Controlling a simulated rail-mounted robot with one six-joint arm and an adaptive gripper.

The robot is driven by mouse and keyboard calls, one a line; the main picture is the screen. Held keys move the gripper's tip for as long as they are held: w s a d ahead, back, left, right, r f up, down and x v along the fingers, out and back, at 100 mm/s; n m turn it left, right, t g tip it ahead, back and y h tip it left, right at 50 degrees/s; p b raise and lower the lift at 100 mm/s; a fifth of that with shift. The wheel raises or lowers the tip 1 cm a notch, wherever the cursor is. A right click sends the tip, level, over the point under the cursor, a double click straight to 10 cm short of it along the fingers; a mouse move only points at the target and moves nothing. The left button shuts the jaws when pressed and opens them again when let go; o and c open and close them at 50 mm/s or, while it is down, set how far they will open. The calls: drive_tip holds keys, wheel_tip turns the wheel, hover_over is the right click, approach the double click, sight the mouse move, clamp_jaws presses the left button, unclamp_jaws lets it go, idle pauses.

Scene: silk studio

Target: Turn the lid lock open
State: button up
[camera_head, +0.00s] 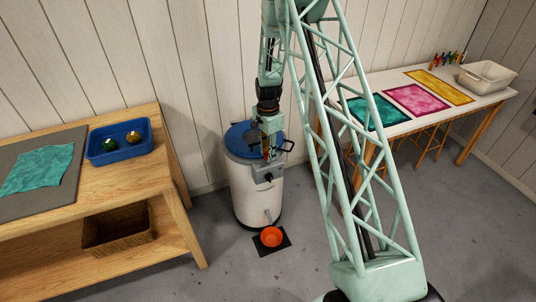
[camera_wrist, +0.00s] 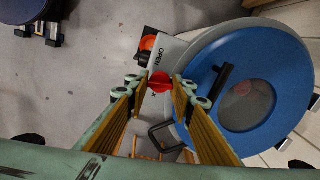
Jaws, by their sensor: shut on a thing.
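A white steamer drum (camera_head: 256,200) with a blue lid (camera_head: 236,134) stands on the floor by the wall. In the wrist view the blue lid (camera_wrist: 288,58) has a round window and a dark handle. A red lid lock (camera_wrist: 159,82) sits at the lid's edge beside the word OPEN (camera_wrist: 160,57). My gripper (camera_wrist: 158,84) is shut on the red lock, with one finger on each side of it. In the head view my gripper (camera_head: 271,155) points down at the drum's front edge, and the lock there is mostly hidden.
An orange bowl (camera_head: 271,237) lies on a dark mat below the drum's spout. A wooden table (camera_head: 100,188) with a blue tray (camera_head: 120,154) stands left. A white table (camera_head: 440,111) with coloured cloths stands right. Floor between the left table and the drum is clear.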

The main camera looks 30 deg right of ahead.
drive_tip(key=n, duration=0.3)
drive_tip(key=shift+n+b, duration=0.35)
drive_tip(key=shift+n, duration=0.05)
drive_tip(key=n, duration=0.3)
drive_tip(key=shift+n, duration=0.4)
drive_tip(key=n+b, duration=0.1)
drive_tip(key=n, duration=0.2)
drive_tip(key=shift+n, duration=2.4)
drive_tip(key=o, duration=0.8)
drive_tip(key=shift+r, duration=0.15)
